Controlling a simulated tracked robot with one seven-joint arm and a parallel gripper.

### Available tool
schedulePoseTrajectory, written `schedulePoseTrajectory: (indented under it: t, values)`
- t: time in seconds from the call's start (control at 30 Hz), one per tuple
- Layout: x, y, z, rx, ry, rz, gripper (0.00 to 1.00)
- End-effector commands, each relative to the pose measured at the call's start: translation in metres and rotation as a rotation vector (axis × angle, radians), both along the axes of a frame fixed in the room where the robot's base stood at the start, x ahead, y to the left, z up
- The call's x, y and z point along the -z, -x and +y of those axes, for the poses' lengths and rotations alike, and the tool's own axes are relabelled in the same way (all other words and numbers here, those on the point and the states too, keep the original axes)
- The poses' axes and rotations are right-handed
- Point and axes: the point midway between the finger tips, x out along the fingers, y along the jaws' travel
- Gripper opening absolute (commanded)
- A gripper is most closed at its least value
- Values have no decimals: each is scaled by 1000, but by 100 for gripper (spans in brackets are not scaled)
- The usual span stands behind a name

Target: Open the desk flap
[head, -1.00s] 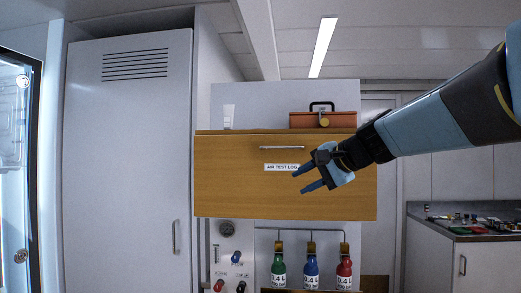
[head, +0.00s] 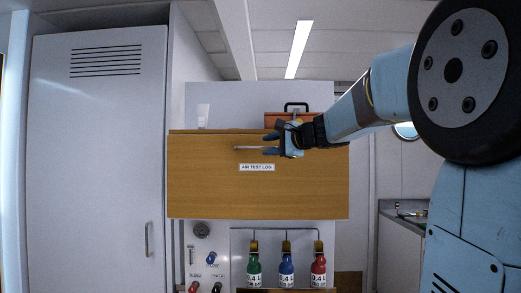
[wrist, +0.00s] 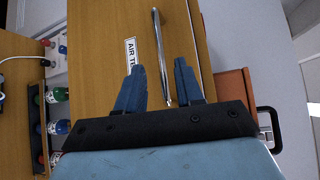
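The desk flap (head: 220,190) is a wide wooden panel standing upright and shut, with a white AIR TEST LOG label (head: 257,167). A thin metal bar handle (head: 245,148) runs along its upper part. My gripper (head: 267,146) is at the handle's right end, fingers pointing left. In the wrist view my gripper (wrist: 158,72) is open, with one blue finger on each side of the handle (wrist: 160,50). The handle passes through the gap, with space visible beside each finger. Whether a finger touches it, I cannot tell. My gripper hides the handle's right end in the head view.
A red-brown case (head: 285,120) and a pale tube (head: 204,114) stand above the flap. Green, blue and red bottles (head: 287,268) hang below, beside a knob panel (head: 203,258). A tall grey locker (head: 100,160) is left; a counter (head: 400,235) is right.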

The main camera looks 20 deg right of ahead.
Motion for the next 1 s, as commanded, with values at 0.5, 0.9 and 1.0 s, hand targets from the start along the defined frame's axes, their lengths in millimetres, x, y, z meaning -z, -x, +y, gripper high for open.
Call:
schedulePoseTrajectory:
  t: [0.5, 0.9, 1.0]
  values:
    - [8, -49, 25, 1, 2, 0, 36]
    - [8, -50, 25, 1, 1, 1, 25]
    - [9, -50, 25, 2, 1, 1, 15]
